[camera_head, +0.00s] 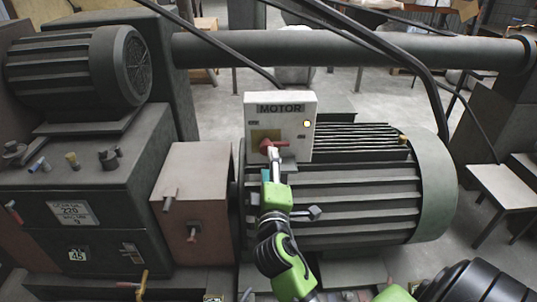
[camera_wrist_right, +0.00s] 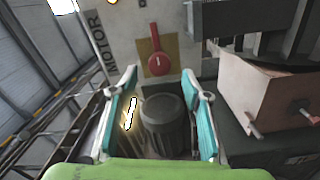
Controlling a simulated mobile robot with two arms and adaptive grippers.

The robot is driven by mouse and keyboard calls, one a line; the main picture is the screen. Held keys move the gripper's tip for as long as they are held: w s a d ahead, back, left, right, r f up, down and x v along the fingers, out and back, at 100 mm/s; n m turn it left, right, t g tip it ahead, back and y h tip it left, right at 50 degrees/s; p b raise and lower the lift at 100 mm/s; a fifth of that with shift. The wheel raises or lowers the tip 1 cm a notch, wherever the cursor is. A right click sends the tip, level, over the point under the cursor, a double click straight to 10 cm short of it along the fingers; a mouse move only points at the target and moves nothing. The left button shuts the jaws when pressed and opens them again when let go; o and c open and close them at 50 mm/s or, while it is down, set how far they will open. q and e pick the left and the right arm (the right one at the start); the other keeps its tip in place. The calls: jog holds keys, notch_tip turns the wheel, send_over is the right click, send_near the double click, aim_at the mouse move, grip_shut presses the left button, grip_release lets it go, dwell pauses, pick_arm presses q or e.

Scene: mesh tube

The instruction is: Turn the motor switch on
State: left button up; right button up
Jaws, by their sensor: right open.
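The motor switch box (camera_head: 305,140) is a pale panel marked MOTOR, mounted on the front of a large ribbed motor (camera_head: 350,195). A red rotary switch (camera_head: 268,145) sits on a yellow plate low on the box. In the head view its handle points right; my gripper tips are close to it. My right gripper (camera_head: 276,160) reaches up from below. In the right wrist view my right gripper (camera_wrist_right: 160,85) is open and empty, its fingers apart below the red switch (camera_wrist_right: 158,62). Contact cannot be seen. My left gripper is not in view.
A small lamp (camera_head: 306,124) glows on the box's right side. A pinkish box (camera_head: 193,205) with small levers stands left of the motor. Dark machinery (camera_head: 85,195) fills the left. A thick pipe (camera_head: 350,48) and black cables cross behind the box.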

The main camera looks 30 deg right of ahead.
jog(key=v, duration=0.4)
jog(key=shift+s+a, duration=0.1)
jog(key=shift+s, duration=0.05)
dwell(0.4)
